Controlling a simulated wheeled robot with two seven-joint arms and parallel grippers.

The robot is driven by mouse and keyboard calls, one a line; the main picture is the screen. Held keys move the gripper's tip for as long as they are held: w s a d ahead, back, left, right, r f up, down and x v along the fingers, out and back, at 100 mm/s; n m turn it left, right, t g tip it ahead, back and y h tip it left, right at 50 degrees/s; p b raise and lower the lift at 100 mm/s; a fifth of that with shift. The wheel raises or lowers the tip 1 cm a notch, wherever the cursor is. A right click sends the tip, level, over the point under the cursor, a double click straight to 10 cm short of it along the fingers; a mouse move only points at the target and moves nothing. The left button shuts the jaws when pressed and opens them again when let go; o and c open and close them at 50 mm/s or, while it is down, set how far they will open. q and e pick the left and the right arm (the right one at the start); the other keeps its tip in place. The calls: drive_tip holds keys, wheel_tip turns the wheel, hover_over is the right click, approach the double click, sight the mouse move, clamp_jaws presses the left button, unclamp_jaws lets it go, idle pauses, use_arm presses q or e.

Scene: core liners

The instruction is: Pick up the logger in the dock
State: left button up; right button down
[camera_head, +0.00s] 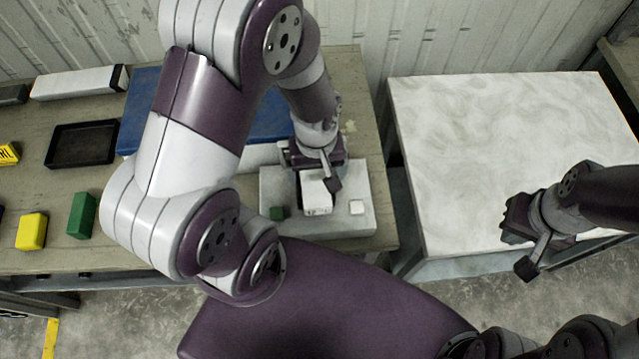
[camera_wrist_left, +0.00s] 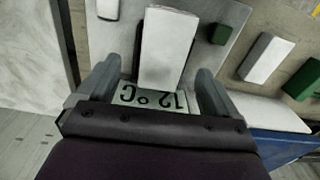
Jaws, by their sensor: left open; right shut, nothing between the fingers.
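The logger (camera_head: 317,192) is a white block sitting in the grey dock (camera_head: 345,228) on the wooden table. In the left wrist view the logger (camera_wrist_left: 168,45) has a display reading 12°C at its near end. My left gripper (camera_head: 318,172) is over the dock, open. In the left wrist view my left gripper (camera_wrist_left: 155,92) has one finger on each side of the logger's display end, with visible gaps; finger contact cannot be made out. My right gripper (camera_head: 513,222) is shut and empty over the white marbled table.
A small green block (camera_head: 277,213) and a small white block (camera_head: 357,207) sit on the dock. A blue mat (camera_head: 140,105), black tray (camera_head: 80,144), yellow block (camera_head: 32,231) and green block (camera_head: 82,215) lie left. The marbled table (camera_head: 470,150) is largely clear.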

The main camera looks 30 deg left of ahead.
sight(315, 185)
use_arm(q)
drive_tip(key=f, duration=0.4)
drive_tip(key=shift+s+a+f, duration=0.2)
drive_tip(key=shift+s+f, duration=0.05)
drive_tip(key=shift+s, duration=0.05)
drive_tip(key=shift+w+d, duration=0.1)
drive_tip(key=shift+d, duration=0.05)
drive_tip(key=shift+c, duration=0.6)
drive_tip(key=c, duration=1.1)
